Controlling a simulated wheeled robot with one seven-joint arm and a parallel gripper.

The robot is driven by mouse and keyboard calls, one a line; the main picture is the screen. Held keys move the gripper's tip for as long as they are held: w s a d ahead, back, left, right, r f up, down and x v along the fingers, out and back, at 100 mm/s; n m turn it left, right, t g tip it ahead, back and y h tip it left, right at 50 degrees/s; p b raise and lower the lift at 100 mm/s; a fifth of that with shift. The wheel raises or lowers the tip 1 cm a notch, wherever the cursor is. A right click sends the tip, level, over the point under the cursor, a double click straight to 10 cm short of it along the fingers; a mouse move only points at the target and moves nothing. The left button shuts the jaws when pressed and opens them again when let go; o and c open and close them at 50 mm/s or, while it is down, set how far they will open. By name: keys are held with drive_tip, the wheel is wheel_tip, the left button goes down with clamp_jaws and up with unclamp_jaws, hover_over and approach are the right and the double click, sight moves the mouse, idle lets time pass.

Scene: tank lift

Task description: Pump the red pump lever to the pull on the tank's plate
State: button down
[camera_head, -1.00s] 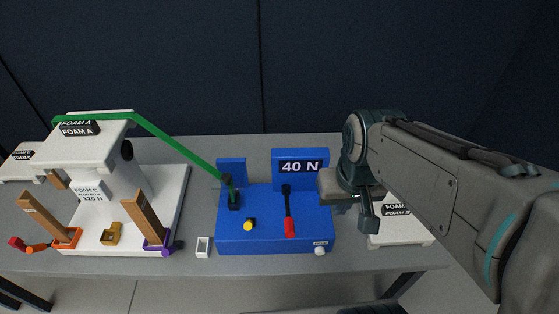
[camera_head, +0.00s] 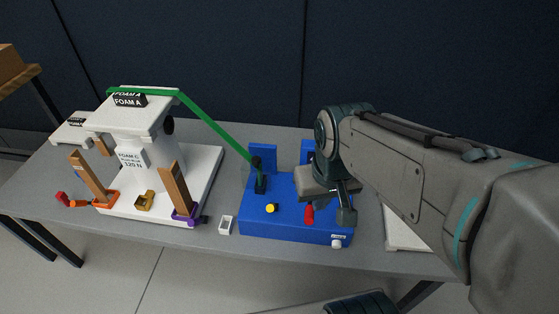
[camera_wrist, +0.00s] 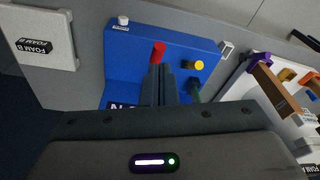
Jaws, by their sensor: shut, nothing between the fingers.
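The red pump lever (camera_head: 309,214) shows only its red grip at the front of the blue pump box (camera_head: 285,222); my arm hides the rest in the head view. In the wrist view the red grip (camera_wrist: 157,52) stands just beyond my shut fingers (camera_wrist: 166,70), which overlap its shaft; I cannot tell whether they touch. My gripper (camera_head: 347,217) is over the right part of the box, pointing down, right of the grip. The tank's plate (camera_head: 131,158) on the white tank (camera_head: 157,185) reads 120 N. The pump's readout plate is mostly hidden.
A green link (camera_head: 215,127) runs from the pump to the tank's top. A yellow knob (camera_head: 271,208) and a white knob (camera_head: 336,244) are on the box. Brown boards (camera_head: 177,187) stand before the tank. A small white holder (camera_head: 226,225) stands left of the box.

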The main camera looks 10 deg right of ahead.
idle(0.3)
wheel_tip(320, 180, up, 3)
drive_tip(key=n+g+p, duration=0.3)
drive_tip(key=n+p, duration=0.1)
drive_tip(key=n, duration=0.3)
hover_over(308, 211)
drive_tip(key=w+n+g+p, duration=0.1)
drive_tip(key=n, duration=0.1)
drive_tip(key=w+a+n+g+h, duration=0.1)
drive_tip(key=w+n, duration=0.1)
drive_tip(key=n, duration=0.1)
drive_tip(key=w+n+p, duration=0.1)
drive_tip(key=w+n, duration=0.1)
drive_tip(key=shift+w+a+f+n+g+p, duration=0.25)
drive_tip(key=shift+a+f+n+g+p, duration=0.05)
drive_tip(key=shift+a+f+n+g, duration=0.1)
drive_tip(key=x, duration=1.4)
drive_tip(key=shift+d+b, duration=0.25)
drive_tip(key=shift+b, duration=0.05)
